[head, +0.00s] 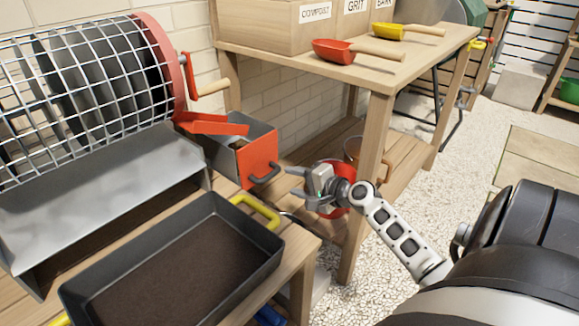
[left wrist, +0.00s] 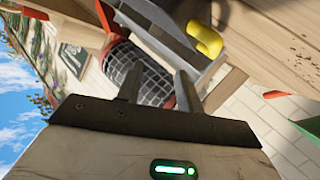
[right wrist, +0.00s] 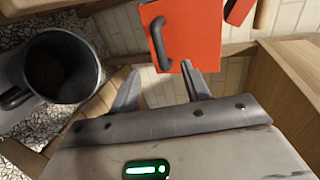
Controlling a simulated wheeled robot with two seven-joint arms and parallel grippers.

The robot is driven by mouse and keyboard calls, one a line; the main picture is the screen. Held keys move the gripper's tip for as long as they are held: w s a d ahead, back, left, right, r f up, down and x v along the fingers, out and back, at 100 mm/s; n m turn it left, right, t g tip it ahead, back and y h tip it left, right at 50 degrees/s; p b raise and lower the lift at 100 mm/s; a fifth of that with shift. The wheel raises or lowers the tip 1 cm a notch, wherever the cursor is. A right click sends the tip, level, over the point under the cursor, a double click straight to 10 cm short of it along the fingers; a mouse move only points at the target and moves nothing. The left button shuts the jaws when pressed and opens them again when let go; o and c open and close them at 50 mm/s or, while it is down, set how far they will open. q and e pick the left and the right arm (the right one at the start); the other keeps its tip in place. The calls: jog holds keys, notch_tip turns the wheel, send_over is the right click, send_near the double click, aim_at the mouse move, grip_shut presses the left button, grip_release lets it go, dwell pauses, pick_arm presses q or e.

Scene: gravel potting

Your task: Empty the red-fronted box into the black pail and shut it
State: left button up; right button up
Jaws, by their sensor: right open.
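The red-fronted box (head: 262,158) is grey with a red front and a black handle (head: 265,174), below the drum sieve's crank end. Its red front (right wrist: 183,40) also shows in the right wrist view. My right gripper (head: 292,182) is open and empty, just right of the handle and apart from it. A dark pail (right wrist: 82,72) with a side handle stands at the left of the right wrist view; I cannot make out its contents. I cannot pick it out in the head view. My left gripper (left wrist: 160,88) shows only in its wrist view, open and empty.
A red flap (head: 212,124) sits above the box, beside the mesh drum (head: 90,85). A dark tray (head: 268,262) of soil with yellow handles stands in front. A wooden bench (head: 375,75) holds red and yellow scoops. A red bucket (head: 340,208) is partly behind my right gripper.

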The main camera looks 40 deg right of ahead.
aim_at(272, 176)
jog(key=b+x, duration=0.4)
jog(key=x, duration=0.5)
jog(key=shift+f, duration=0.1)
pick_arm(q)
jog(key=shift+w+d+r+n+t+h, duration=0.1)
jog(key=shift+d+r+n+t+h, duration=0.05)
jog(key=shift+r+t+h, duration=0.2)
jog(key=shift+w+d+r+n+t+h, duration=0.15)
jog(key=shift+r+t+h, duration=0.1)
jog(key=shift+r+t, duration=0.15)
jog(key=shift+s, duration=0.1)
jog(key=shift+r, duration=0.1)
pick_arm(e)
grip_shut()
